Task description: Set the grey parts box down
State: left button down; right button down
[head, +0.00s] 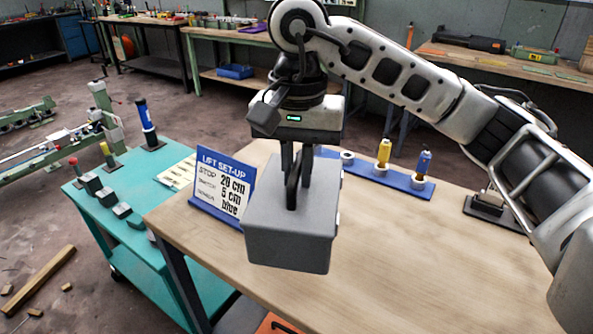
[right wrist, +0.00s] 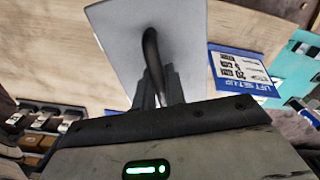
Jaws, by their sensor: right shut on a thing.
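The grey parts box (head: 288,240) hangs below my right gripper (head: 292,200) in the head view, over the left front part of the wooden table (head: 420,265). My right gripper is shut on the dark handle on top of the box. In the right wrist view the box's grey top (right wrist: 185,50) and the curved handle (right wrist: 152,55) show between the fingers (right wrist: 160,95). The box looks about level. Whether its underside touches the table cannot be told. My left gripper is not in view.
A blue sign (head: 222,183) with set-up text stands close to the left of the box. Behind the box, a blue strip (head: 350,170) carries a yellow piece (head: 384,152) and a blue piece (head: 424,163). A teal cart (head: 120,240) stands left. The table's right front is clear.

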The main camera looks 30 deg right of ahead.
aim_at(300, 150)
jog(key=w+f, duration=0.1)
jog(key=w+d+f, duration=0.1)
jog(key=f, duration=0.1)
jog(key=w+f, duration=0.1)
jog(key=shift+d+f, duration=0.15)
jog(key=shift+d, duration=0.25)
jog(key=shift+w+d+f, duration=0.1)
jog(key=shift+w+f, duration=0.1)
jog(key=shift+f, duration=1.6)
jog(key=shift+f, duration=0.15)
jog(key=c, duration=1.5)
grip_release()
jog(key=shift+o, duration=0.2)
notch_tip(300, 150, up, 12)
jog(key=shift+r+p, duration=0.1)
jog(key=shift+p, duration=0.5)
jog(key=shift+s, duration=0.1)
